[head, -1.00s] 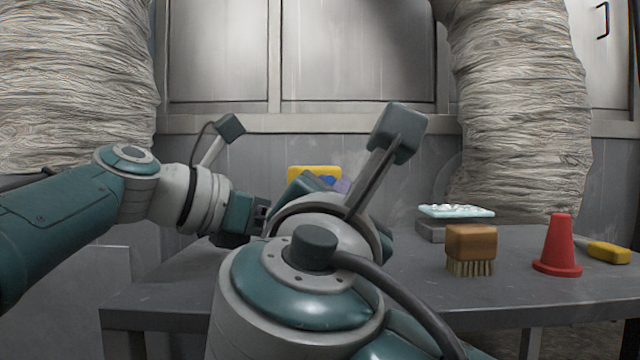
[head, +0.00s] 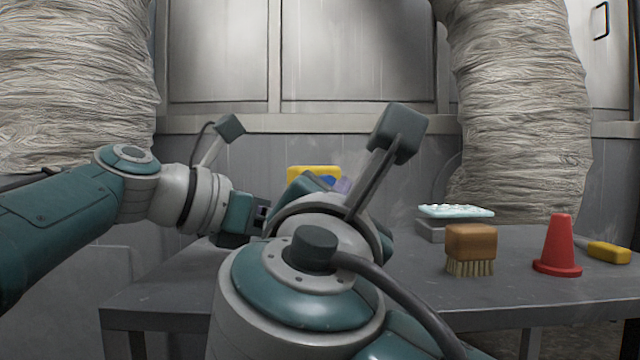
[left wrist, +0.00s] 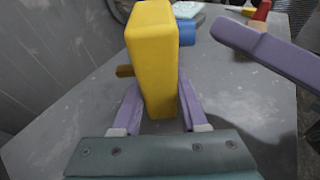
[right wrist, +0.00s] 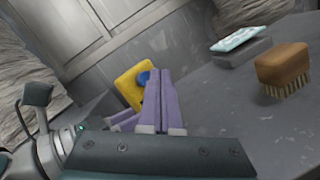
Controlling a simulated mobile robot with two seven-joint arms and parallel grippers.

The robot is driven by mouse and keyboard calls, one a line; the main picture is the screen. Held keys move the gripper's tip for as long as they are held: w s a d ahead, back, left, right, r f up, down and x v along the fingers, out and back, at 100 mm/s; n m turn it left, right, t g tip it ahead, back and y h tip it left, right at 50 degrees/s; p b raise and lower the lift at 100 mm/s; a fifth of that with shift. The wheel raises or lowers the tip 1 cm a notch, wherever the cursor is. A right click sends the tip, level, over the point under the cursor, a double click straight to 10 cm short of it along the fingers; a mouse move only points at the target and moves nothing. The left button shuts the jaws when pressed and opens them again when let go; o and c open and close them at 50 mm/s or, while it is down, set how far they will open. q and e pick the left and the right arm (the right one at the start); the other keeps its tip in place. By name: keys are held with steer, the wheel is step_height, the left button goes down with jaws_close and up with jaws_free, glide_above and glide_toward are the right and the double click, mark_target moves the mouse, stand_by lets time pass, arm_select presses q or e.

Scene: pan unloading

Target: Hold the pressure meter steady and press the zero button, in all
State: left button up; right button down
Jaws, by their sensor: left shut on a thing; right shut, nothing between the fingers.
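The yellow pressure meter (left wrist: 150,62) stands upright between the purple fingers of my left gripper (left wrist: 158,108), which is shut on it. A blue round button (left wrist: 187,32) sticks out from its right side in the left wrist view, and a brown stub (left wrist: 125,71) from its left side. The meter (head: 312,172) shows in the head view behind my right arm. My right gripper (right wrist: 160,74) is shut and empty. Its purple fingertips point toward the blue button (right wrist: 144,78). In the left wrist view a small gap shows between fingertips and button.
On the grey table (head: 410,285) to the right stand a wooden brush (head: 470,245), a red cone (head: 559,246), a yellow-handled tool (head: 608,252) and a pale blue tray-like thing (head: 456,211) on a grey block. The table's front right is bare. A wall stands behind.

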steer(key=shift+w+a, duration=0.1)
steer(key=shift+w, duration=0.05)
stand_by(0.5)
steer(key=shift+w+a, duration=0.15)
steer(key=shift+w, duration=0.05)
steer(key=shift+w+a, duration=0.3)
steer(key=shift+w, duration=0.1)
stand_by(0.7)
steer(key=shift+s, duration=0.1)
steer(key=shift+s+d, duration=0.55)
steer(key=shift+s, duration=0.1)
steer(key=shift+s+d, duration=0.7)
steer(key=shift+s, duration=0.35)
steer(key=shift+s+d, duration=0.7)
steer(key=shift+s, duration=0.35)
